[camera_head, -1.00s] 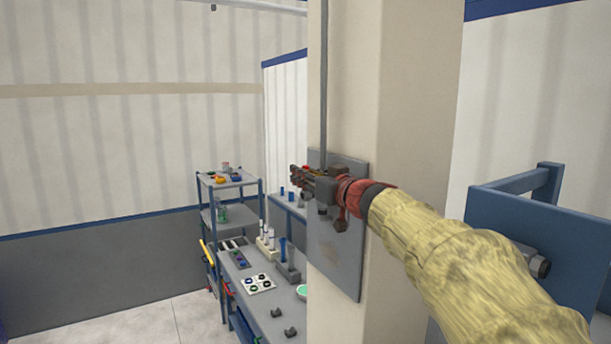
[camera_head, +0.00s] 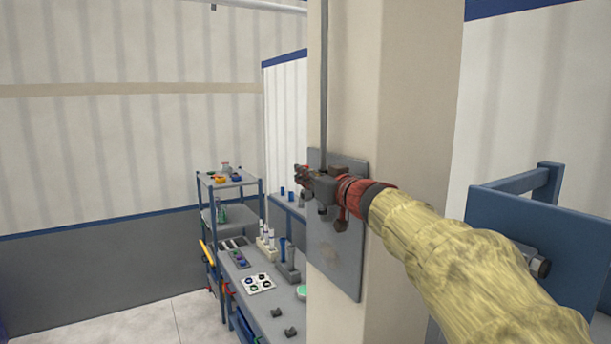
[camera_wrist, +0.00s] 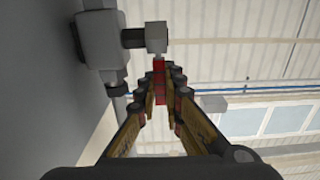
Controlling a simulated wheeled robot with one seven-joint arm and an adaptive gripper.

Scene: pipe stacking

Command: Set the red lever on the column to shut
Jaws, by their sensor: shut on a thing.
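The red lever (camera_wrist: 159,68) shows in the wrist view, running from a small grey block (camera_wrist: 157,37) on the valve's stem down between my fingers. My gripper (camera_wrist: 160,88) is shut on the red lever, with a finger on each side of it. The valve is on a grey plate (camera_head: 335,255) on the beige column (camera_head: 385,100). The lever cannot be made out clearly in the head view.
A thin vertical pipe (camera_head: 323,80) runs down the column to the valve. A workbench (camera_head: 262,305) with small parts and a shelf rack (camera_head: 228,180) stand beyond, to the left. A blue panel (camera_head: 560,235) stands at the right.

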